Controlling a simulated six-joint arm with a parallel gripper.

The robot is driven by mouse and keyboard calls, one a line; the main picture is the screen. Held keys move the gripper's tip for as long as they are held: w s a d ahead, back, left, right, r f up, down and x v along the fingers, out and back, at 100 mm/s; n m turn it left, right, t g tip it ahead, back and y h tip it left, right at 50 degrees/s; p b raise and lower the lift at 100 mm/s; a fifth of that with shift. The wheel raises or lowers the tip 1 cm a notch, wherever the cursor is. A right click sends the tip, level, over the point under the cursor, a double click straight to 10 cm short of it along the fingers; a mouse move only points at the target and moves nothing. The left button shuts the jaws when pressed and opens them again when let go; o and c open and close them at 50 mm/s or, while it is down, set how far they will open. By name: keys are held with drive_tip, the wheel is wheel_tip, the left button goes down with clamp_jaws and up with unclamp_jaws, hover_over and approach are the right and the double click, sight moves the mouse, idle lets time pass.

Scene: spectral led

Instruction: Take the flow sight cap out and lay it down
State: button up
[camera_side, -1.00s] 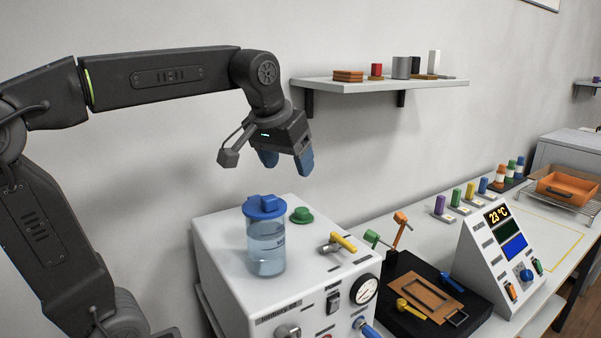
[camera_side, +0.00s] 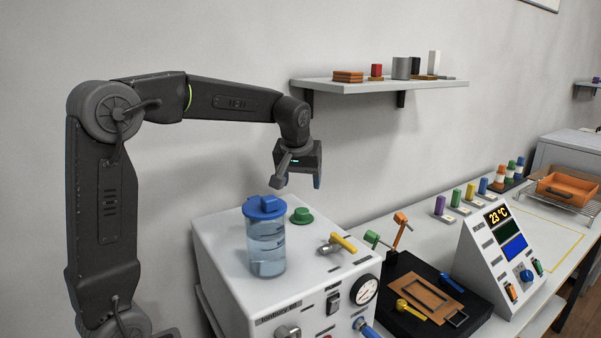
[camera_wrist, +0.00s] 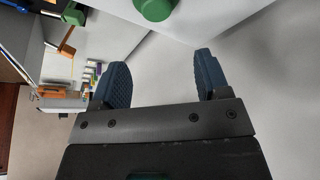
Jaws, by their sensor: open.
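A green round cap (camera_side: 301,215) with a raised knob sits on top of the white machine (camera_side: 225,235). A clear jar of liquid (camera_side: 266,250) with a blue lid (camera_side: 265,207) stands beside it. No readable label shows which one is the flow sight cap. My gripper (camera_side: 316,182) is above the machine, over and slightly right of the green cap, touching nothing. In the wrist view its two blue fingers (camera_wrist: 162,64) are apart and empty. The green cap (camera_wrist: 154,8) shows at the top edge there, partly cut off, beyond the fingertips.
A yellow-handled valve (camera_side: 342,243) stands on the machine to the right of the green cap, with a gauge (camera_side: 364,289) on the front. A black tray (camera_side: 430,300) and a display console (camera_side: 500,245) are farther right. A shelf (camera_side: 380,86) is on the wall behind.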

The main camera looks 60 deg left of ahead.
sight(302, 210)
drive_tip(key=f, duration=0.7)
drive_tip(key=shift+w+a+f, duration=0.25)
drive_tip(key=shift+f, duration=0.1)
drive_tip(key=shift+w+a+f, duration=0.1)
drive_tip(key=shift+a+f, duration=0.05)
drive_tip(key=shift+f, duration=0.2)
drive_tip(key=c, duration=1.1)
